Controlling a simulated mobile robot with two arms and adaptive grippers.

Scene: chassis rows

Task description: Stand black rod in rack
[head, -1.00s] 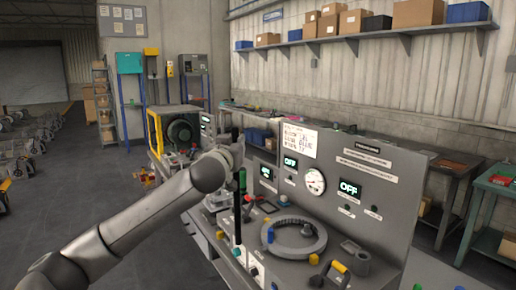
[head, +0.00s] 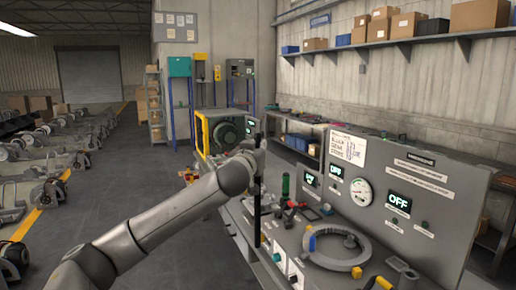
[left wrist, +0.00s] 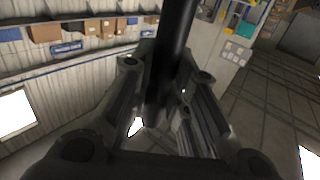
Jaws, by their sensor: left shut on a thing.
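The black rod (head: 257,210) hangs upright below my left gripper (head: 260,150), in front of the bench's left end. My left gripper is shut on it; in the left wrist view the rod (left wrist: 174,45) runs between the two dark fingers (left wrist: 160,105). The rod's lower end is near the bench edge in the picture; whether it touches anything cannot be told. I cannot make out which thing is the rack. My right gripper is not in view.
The grey bench panel (head: 400,190) with lit displays and a gauge stands at the right. On the bench are a grey ring (head: 338,252), a green-handled tool (head: 285,186) and small coloured blocks. Rows of wheeled chassis (head: 45,190) line the left. The floor between is open.

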